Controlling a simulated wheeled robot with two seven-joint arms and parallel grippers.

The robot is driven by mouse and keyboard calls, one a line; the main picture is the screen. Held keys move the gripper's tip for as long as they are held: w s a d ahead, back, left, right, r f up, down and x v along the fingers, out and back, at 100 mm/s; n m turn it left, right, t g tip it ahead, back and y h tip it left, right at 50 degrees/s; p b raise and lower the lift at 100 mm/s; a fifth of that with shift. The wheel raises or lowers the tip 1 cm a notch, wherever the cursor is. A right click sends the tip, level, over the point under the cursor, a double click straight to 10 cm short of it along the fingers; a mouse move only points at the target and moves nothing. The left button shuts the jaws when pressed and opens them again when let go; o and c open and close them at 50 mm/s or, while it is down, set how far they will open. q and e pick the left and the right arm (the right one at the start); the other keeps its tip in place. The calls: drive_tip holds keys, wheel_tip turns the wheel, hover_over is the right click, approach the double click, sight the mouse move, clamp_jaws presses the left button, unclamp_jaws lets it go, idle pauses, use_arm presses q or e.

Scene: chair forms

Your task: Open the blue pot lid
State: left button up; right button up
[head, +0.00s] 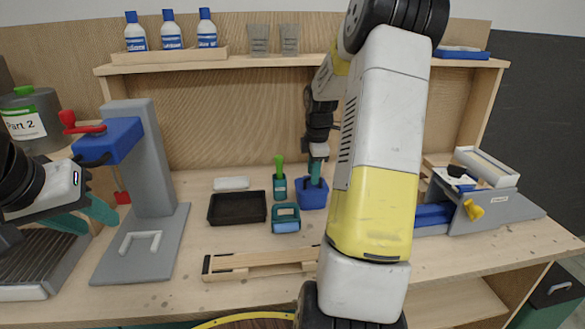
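The blue pot (312,199) stands on the workbench near the middle, just left of my raised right arm. My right gripper (316,176) points down at the top of the pot, with its teal fingertips at or just above the lid. The fingers overlap in this view and hide the lid's knob, so I cannot tell whether they are open or closed on it. The lid does not look clearly separate from the pot. My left gripper (86,217) is at the far left, its teal fingers spread apart and empty, beside the grey press stand.
A grey stand with a blue head (109,140) is at left. A black tray (237,208), a green-handled tool in a holder (280,186) and a teal box (286,220) stand left of the pot. A wooden piece (255,262) lies in front. A grey-blue fixture (480,208) is at right.

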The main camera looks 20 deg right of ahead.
drive_tip(key=shift+c, duration=0.2)
clamp_jaws()
idle(1.3)
